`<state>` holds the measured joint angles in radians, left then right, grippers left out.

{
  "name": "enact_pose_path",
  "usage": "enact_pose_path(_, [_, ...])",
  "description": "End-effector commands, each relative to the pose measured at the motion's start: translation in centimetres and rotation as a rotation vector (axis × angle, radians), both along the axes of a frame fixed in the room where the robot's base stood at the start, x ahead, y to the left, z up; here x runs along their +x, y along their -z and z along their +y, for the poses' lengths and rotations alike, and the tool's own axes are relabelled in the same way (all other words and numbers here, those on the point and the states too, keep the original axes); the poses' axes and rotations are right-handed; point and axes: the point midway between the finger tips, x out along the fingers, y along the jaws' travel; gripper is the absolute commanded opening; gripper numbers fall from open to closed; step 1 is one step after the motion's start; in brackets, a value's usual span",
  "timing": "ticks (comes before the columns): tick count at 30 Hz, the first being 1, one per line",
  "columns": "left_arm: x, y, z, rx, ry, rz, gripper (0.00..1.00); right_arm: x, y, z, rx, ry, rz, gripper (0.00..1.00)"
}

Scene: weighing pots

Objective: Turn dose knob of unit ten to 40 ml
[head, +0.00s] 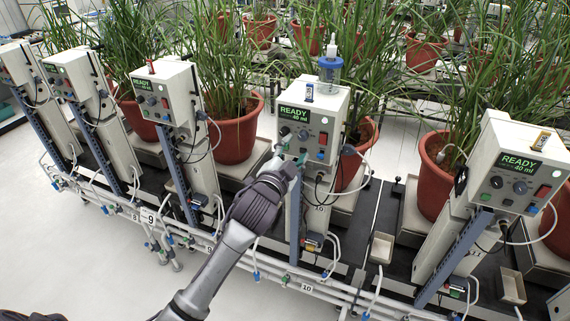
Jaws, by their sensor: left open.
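Unit ten (313,112) is the pale box on a post in the middle of the head view, above a rail label reading 10. Its green display (296,114) reads READY with what looks like 40 ml below. A dark round knob (303,135) sits under the display, with another dark round part (285,131) to its left. My left gripper (291,152) is open at the lower left of the unit's front panel, just below the knobs. Its fingers are small here, and I cannot tell whether they touch the panel. My right gripper is not in view.
Unit eleven (518,163) stands at the right, also showing READY 40 ml. Another unit (167,95) stands to the left. Potted plants (237,134) stand behind the units. Pipes and hoses (300,284) run along the front edge. The pale floor in front is clear.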

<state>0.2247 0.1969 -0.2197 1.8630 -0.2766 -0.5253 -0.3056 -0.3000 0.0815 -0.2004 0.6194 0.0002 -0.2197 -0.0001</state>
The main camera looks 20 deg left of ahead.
Motion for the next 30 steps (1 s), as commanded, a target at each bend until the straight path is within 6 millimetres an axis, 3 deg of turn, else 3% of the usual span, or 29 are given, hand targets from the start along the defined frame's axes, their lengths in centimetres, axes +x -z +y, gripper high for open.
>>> enact_pose_path(6, [-4.6, 0.1, 0.1, -0.001, 0.001, 0.002, 0.52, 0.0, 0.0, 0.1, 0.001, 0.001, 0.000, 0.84])
enact_pose_path(12, [-6.8, 0.1, 0.2, -0.001, -0.001, 0.002, 0.52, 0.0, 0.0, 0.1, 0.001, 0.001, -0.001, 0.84])
enact_pose_path(30, [-7.1, 0.7, 0.3, -0.004, -0.001, 0.014, 0.52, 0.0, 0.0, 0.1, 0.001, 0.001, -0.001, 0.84])
